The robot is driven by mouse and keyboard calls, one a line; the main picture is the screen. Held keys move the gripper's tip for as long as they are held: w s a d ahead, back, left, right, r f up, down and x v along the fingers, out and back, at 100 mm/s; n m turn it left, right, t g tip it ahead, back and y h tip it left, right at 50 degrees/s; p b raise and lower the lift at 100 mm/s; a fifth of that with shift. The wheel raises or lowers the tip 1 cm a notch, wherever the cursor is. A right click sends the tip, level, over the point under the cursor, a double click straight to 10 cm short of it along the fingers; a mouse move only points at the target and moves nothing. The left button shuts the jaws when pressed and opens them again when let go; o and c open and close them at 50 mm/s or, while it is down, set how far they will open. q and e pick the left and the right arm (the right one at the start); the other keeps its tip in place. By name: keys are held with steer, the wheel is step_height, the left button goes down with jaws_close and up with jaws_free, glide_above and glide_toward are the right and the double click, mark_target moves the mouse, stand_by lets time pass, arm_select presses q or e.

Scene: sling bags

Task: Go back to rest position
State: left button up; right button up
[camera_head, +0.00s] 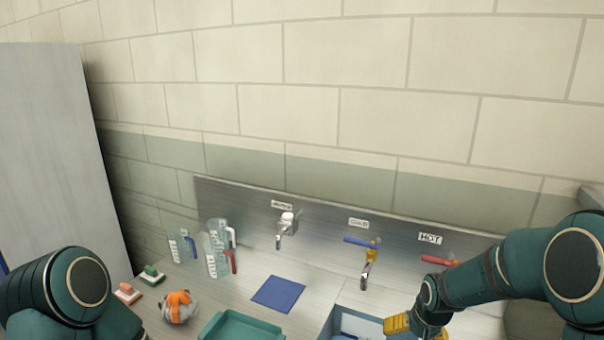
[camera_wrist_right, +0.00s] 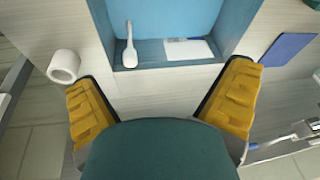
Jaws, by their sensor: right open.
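My right gripper (camera_head: 416,324) has yellow finger pads and is in front of the sink at the lower right of the head view. In the right wrist view its two yellow fingers (camera_wrist_right: 163,100) are spread wide apart, with nothing between them. My left arm shows at the lower left of the head view, but its gripper is out of sight.
A steel counter carries a blue sink (camera_head: 352,324), a blue mat (camera_head: 278,294), a teal tray (camera_head: 240,328), an orange-and-grey ball-like object (camera_head: 179,307) and clear jugs (camera_head: 216,250). Taps (camera_head: 368,270) stand at the back. A white roll (camera_wrist_right: 64,66) lies near my right gripper.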

steer(key=s+a+f+y, duration=0.1)
steer(key=s+a+f, duration=0.2)
steer(key=s+f, duration=0.1)
steer(key=s+a+f, duration=0.4)
steer(key=s+f, duration=0.1)
steer(key=s+a+f+n+g+y, duration=0.1)
steer(key=s+a+f, duration=0.2)
steer(key=s+f, duration=0.1)
steer(key=shift+s+a+f+y, duration=0.15)
steer(key=shift+a+y, duration=0.15)
steer(key=shift+a, duration=0.05)
steer(key=s+a+f+y, duration=0.1)
steer(key=s+a+f, duration=0.2)
steer(key=s+a, duration=0.35)
arm_select(q)
step_height(320, 180, down, 10)
steer(key=s+b, duration=0.1)
steer(key=b, duration=0.9)
steer(key=shift+s+d+f, duration=0.15)
steer(key=shift+d+f, duration=0.1)
arm_select(e)
step_height(320, 180, down, 11)
steer(key=s+d, duration=0.1)
steer(key=shift+s+d+r, duration=0.2)
